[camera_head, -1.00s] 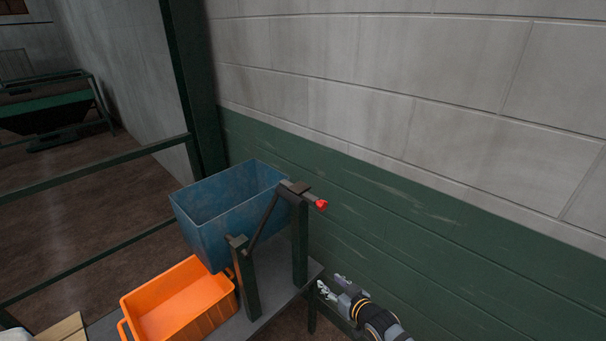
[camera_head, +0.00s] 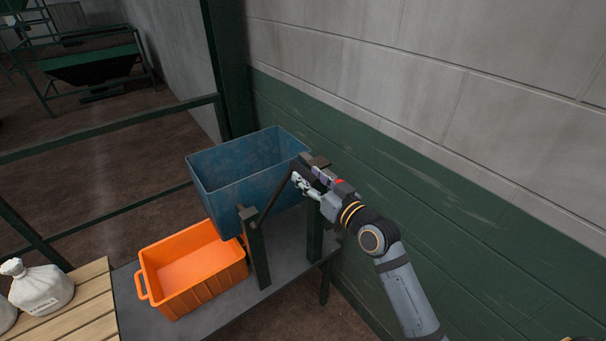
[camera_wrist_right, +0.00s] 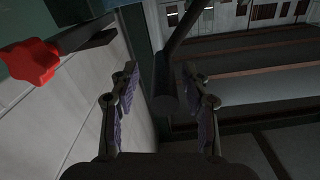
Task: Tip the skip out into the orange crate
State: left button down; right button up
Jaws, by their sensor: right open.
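The blue skip (camera_head: 222,187) hangs upright between two dark green posts on a grey bench. Its visible interior shows no contents. The orange crate (camera_head: 205,285) stands on the bench below and in front of it and looks empty. My right gripper (camera_head: 308,181) is open beside the skip's right end, near the top of the rear post. In the right wrist view a dark bar with a thick round end (camera_wrist_right: 165,88) lies between my open fingers (camera_wrist_right: 160,80), which are not closed on it. A red knob (camera_wrist_right: 30,62) shows left of the fingers. My left gripper is out of view.
The grey bench (camera_head: 140,315) carries the posts (camera_head: 259,258). A wooden pallet (camera_head: 85,312) with white sacks (camera_head: 40,288) is at the lower left. A green rail (camera_head: 110,132) runs behind at left. The green and grey wall (camera_head: 450,90) is close on the right.

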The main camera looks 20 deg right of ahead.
jog(key=shift+w+a+r, duration=0.15)
jog(key=shift+w+a, duration=0.2)
jog(key=shift+w, duration=0.15)
jog(key=shift+w+a+r, duration=0.1)
jog(key=shift+w+a, duration=0.2)
jog(key=shift+w, duration=0.2)
jog(key=shift+w+f, duration=0.1)
jog(key=shift+w, duration=0.2)
grip_shut()
